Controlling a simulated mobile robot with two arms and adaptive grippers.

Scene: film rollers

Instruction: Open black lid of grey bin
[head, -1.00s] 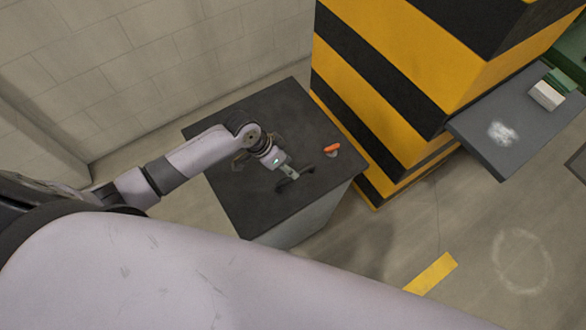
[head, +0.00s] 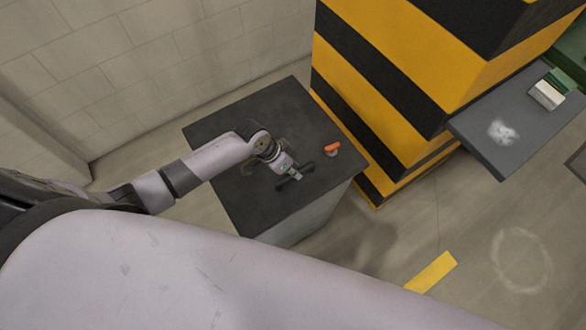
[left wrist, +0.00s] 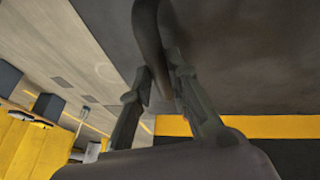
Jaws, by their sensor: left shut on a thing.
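The black lid (head: 225,125) lies flat on top of the grey bin (head: 312,215), in the middle of the head view. A dark bar handle (head: 307,168) stands on the lid near its front right edge. My left gripper (head: 294,177) reaches over the lid from the left and is shut on the handle. In the left wrist view, the handle (left wrist: 147,35) runs down between the two fingers (left wrist: 160,90), with the dark lid surface (left wrist: 250,50) behind it. The fingers hide part of the handle. My right gripper is not in view.
An orange object (head: 332,148) sits on the lid right of the handle. A yellow and black striped pillar (head: 390,70) stands close behind the bin's right side. A grey shelf (head: 485,140) juts out at the right.

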